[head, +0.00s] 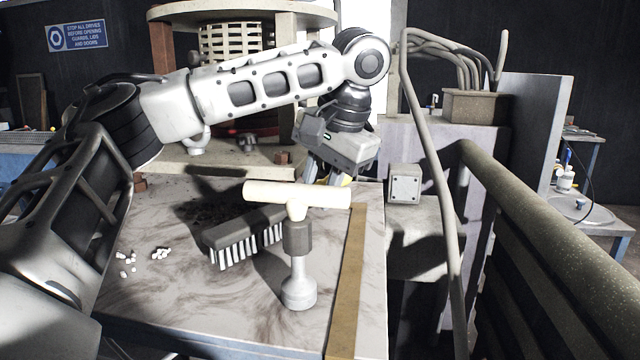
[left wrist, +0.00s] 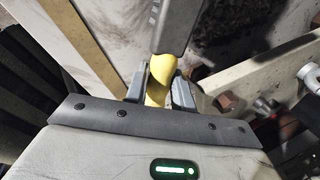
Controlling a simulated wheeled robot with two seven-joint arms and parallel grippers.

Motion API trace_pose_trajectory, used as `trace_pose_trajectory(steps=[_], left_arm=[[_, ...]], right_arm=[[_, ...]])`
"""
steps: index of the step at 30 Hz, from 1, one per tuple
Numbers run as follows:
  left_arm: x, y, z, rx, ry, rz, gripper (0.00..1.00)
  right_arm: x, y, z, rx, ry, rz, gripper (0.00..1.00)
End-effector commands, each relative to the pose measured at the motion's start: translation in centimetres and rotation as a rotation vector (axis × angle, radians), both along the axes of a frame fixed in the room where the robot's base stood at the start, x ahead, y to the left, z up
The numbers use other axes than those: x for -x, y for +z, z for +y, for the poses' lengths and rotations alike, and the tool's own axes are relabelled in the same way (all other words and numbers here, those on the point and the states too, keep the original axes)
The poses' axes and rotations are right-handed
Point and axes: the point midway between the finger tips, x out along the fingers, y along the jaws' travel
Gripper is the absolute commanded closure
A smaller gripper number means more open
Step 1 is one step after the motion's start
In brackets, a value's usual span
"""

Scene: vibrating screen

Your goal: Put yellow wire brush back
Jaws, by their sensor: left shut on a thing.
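The wire brush (head: 243,231) has a dark grey block with pale bristles and a yellow handle. In the head view it is over the table, bristles down; I cannot tell whether the bristles touch the surface. My left gripper (head: 328,180) comes from above and behind and is shut on the yellow handle, which is mostly hidden there. In the left wrist view the handle (left wrist: 162,72) sits between the fingers of the gripper (left wrist: 160,92), with the grey block (left wrist: 182,22) beyond it. My right gripper is not in view.
A T-handled tool (head: 298,245) stands upright on the table (head: 190,308), in front of the brush. White bits (head: 160,254) and dark debris (head: 205,213) lie on the tabletop. A wooden strip (head: 348,285) edges its right side. A thick railing (head: 540,225) stands right.

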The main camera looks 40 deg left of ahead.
Motion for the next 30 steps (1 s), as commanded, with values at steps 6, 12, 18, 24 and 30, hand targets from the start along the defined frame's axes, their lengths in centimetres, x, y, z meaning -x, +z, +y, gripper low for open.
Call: trace_pose_trajectory(steps=[6, 12, 18, 24, 30], left_arm=[[0.0, 0.0, 0.0, 0.000, 0.000, 0.000, 0.50], [0.0, 0.0, 0.0, 0.000, 0.000, 0.000, 0.50], [0.0, 1.9, -0.5, -0.001, -0.001, -0.003, 0.50], [0.0, 6.4, -2.0, -0.003, -0.001, -0.005, 0.50], [0.0, 10.8, -3.5, -0.003, 0.001, -0.006, 0.50]], right_arm=[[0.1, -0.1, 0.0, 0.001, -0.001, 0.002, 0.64], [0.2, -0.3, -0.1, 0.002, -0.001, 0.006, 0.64], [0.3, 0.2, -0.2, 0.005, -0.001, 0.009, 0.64], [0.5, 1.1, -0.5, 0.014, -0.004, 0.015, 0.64], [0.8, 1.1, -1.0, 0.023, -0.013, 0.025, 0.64]])
